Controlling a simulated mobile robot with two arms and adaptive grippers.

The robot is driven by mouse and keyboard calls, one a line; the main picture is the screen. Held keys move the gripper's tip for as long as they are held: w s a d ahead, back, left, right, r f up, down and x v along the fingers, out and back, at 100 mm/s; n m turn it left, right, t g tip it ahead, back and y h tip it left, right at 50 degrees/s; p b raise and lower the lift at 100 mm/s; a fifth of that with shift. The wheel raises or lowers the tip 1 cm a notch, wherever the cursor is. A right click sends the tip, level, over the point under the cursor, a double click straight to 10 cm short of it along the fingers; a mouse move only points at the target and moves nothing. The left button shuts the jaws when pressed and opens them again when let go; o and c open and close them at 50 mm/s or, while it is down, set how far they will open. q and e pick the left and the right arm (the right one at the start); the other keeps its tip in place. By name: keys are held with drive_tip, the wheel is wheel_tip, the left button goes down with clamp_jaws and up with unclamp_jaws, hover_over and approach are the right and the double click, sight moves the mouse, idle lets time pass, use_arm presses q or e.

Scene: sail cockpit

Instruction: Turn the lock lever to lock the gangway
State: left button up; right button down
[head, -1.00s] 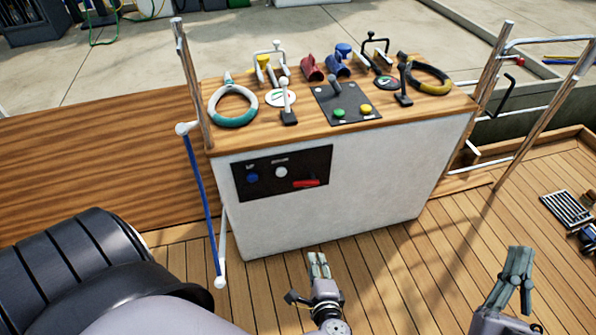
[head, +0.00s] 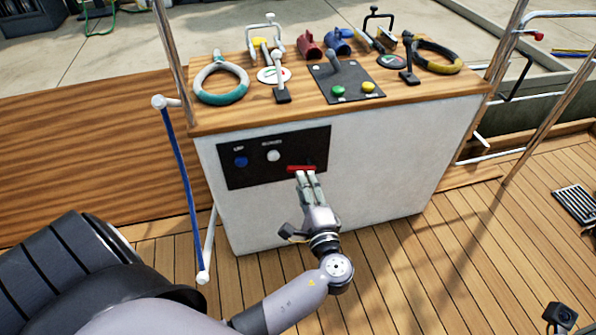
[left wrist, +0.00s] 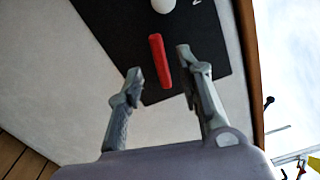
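The red lever (head: 301,168) lies roughly level on the right part of a black panel (head: 232,180), set in the front of the white console. My left gripper (head: 306,177) is in front of the panel, its fingertips just below or at the lever. In the left wrist view the red lever (left wrist: 160,60) shows ahead, in the gap between the two parted fingertips. My left gripper (left wrist: 158,64) is open there and holds nothing. I cannot tell whether a finger touches the lever. My right gripper is not in view.
A blue button (head: 240,161) and a white button (head: 274,156) sit left of the lever. The wooden console top (head: 215,118) carries several levers, rings and coloured buttons. A blue-and-white rail (head: 180,180) stands left of the console.

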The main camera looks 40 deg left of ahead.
sight(298, 167)
use_arm(q)
drive_tip(key=b+x, duration=0.1)
drive_tip(key=x, duration=0.5)
drive_tip(key=shift+w+a, duration=0.15)
clamp_jaws()
idle(0.4)
